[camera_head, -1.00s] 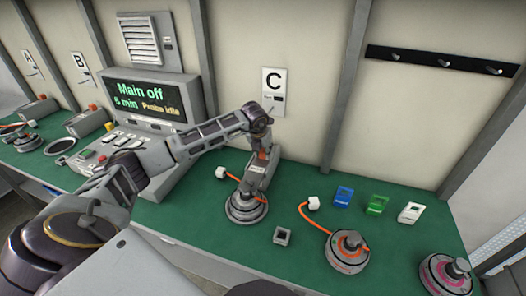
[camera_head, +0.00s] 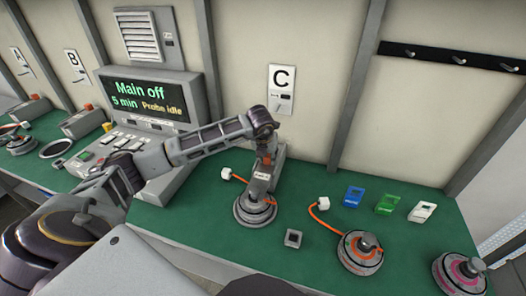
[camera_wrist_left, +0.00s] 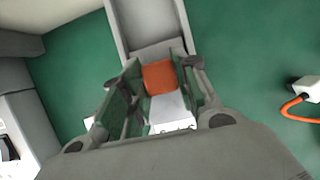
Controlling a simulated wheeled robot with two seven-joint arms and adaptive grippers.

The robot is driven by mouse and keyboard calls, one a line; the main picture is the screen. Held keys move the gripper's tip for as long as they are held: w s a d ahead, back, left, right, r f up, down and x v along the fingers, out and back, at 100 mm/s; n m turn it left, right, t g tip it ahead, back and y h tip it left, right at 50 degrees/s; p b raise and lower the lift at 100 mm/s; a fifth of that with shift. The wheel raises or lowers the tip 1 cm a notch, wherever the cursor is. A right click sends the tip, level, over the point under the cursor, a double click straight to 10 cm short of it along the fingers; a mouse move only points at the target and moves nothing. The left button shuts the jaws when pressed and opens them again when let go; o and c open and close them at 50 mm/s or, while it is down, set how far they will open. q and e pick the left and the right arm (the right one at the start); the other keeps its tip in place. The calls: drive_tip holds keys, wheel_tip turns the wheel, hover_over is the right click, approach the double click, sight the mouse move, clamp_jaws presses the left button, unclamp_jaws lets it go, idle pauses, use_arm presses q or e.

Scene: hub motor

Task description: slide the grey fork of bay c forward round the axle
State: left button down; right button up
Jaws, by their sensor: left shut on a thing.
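The grey fork (camera_head: 278,168) of bay C stands at the bay's hub motor (camera_head: 254,209), a round grey unit with an orange ring and orange cable. My left gripper (camera_head: 265,160) reaches down onto the fork from above, at the wall side of the motor. In the left wrist view, my gripper (camera_wrist_left: 160,100) is shut on the fork's handle, with an orange block (camera_wrist_left: 159,77) and a pale face between the fingers. The grey channel of the fork (camera_wrist_left: 148,22) runs beyond them. The axle and the fork's tips are hidden by my gripper. My right gripper is not in view.
A small grey square piece (camera_head: 293,238) lies right of the motor. Two more hub motors stand farther right, one orange-marked (camera_head: 360,252), one pink-marked (camera_head: 459,272). Blue (camera_head: 353,197), green (camera_head: 387,204) and white (camera_head: 422,211) pieces lie behind. A console (camera_head: 150,115) stands left.

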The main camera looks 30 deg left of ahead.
sight(264, 171)
use_arm(q)
drive_tip(key=shift+s+f, duration=0.15)
drive_tip(key=shift+f, duration=0.05)
drive_tip(key=shift+d, duration=0.15)
drive_tip(key=c, duration=1.3)
unclamp_jaws()
drive_tip(key=shift+o, duration=1.1)
drive_tip(key=shift+s+r, duration=0.1)
drive_tip(key=shift+s, duration=0.05)
drive_tip(key=shift+s+r, duration=0.1)
drive_tip(key=shift+r, duration=0.5)
drive_tip(key=a+v, duration=0.1)
drive_tip(key=v, duration=0.9)
drive_tip(key=shift+s+d+r, duration=0.25)
drive_tip(key=shift+d+r, duration=0.1)
drive_tip(key=shift+d, duration=0.15)
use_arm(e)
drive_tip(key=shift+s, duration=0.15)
